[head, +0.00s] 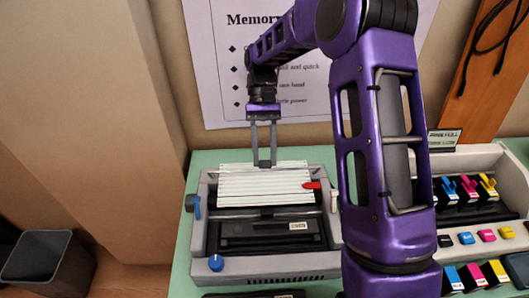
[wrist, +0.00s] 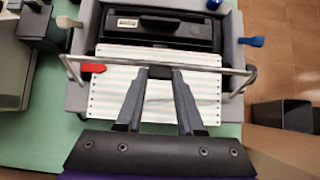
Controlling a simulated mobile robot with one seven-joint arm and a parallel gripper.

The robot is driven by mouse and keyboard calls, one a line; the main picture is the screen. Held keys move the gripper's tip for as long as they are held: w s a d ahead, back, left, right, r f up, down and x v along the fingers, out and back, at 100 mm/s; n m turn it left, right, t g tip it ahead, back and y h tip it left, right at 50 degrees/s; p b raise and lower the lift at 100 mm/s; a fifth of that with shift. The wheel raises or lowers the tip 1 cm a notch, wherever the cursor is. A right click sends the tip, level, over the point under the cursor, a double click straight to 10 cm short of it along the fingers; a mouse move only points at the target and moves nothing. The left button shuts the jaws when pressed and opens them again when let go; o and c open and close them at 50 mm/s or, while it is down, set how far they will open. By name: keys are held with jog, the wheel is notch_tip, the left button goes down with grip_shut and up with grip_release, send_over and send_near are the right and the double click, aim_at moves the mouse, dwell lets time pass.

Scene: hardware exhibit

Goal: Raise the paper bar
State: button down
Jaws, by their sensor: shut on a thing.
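The printer (head: 212,240) is a grey desktop unit with striped paper (head: 265,186) lying over its rear part. The paper bar (wrist: 205,69) is a thin metal rod with bent ends, crossing above the paper in the wrist view. My gripper (head: 264,163) reaches down at the back edge of the paper in the head view. The bar is hard to make out in the head view.
A red lever (head: 312,185) sits at the paper's right side, and blue knobs (head: 216,262) are on the printer. An ink cartridge tray (head: 480,160) stands at right. A poster (head: 225,60) hangs on the wall close behind. A bin (head: 45,262) stands at lower left.

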dwell(0.3)
jog(key=c, duration=0.5)
grip_release()
jog(key=shift+w, duration=0.1)
jog(key=shift+v, duration=3.7)
